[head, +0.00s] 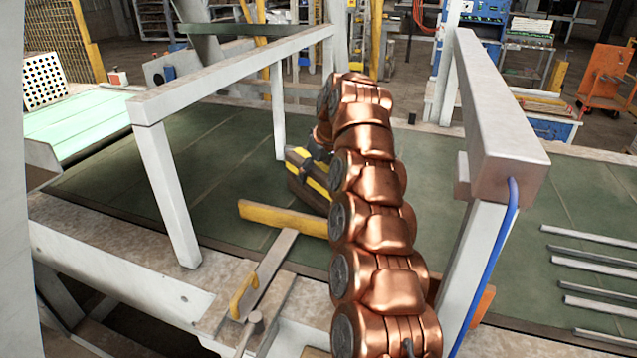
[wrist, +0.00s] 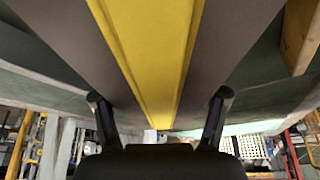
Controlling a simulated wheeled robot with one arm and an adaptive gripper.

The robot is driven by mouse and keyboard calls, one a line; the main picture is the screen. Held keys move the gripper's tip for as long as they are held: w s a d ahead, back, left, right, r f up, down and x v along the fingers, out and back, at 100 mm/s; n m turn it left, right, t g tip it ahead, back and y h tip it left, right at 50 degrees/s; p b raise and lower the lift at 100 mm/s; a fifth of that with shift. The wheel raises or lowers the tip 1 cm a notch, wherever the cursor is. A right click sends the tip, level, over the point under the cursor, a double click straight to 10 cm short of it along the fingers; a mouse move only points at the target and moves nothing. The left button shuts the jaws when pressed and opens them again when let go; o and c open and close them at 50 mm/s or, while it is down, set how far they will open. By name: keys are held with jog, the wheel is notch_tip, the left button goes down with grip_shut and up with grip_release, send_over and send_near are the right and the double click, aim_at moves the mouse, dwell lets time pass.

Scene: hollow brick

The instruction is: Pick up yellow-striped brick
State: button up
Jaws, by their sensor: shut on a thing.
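The yellow-striped brick (head: 308,182) is dark grey-brown with yellow bands. In the head view it is at the middle of the green table, partly hidden behind my copper arm. My gripper (head: 318,152) is at the brick's upper right side, mostly hidden by the arm. In the wrist view the brick (wrist: 150,50) fills the upper middle, its wide yellow stripe running between the two black fingers of my gripper (wrist: 160,108). The fingers are shut on the brick's sides. I cannot tell whether its underside touches the table.
A yellow bar (head: 283,218) lies just in front of the brick. A grey metal frame (head: 165,190) stands to the left, and a grey post with a thick beam (head: 497,120) to the right. Several metal rods (head: 595,265) lie at the right. The green table (head: 110,190) is clear at left.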

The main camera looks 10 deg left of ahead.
jog(key=c, duration=0.7)
notch_tip(320, 180, up, 8)
jog(key=p, duration=0.5)
jog(key=shift+f, duration=0.2)
jog(key=shift+r, duration=1.15)
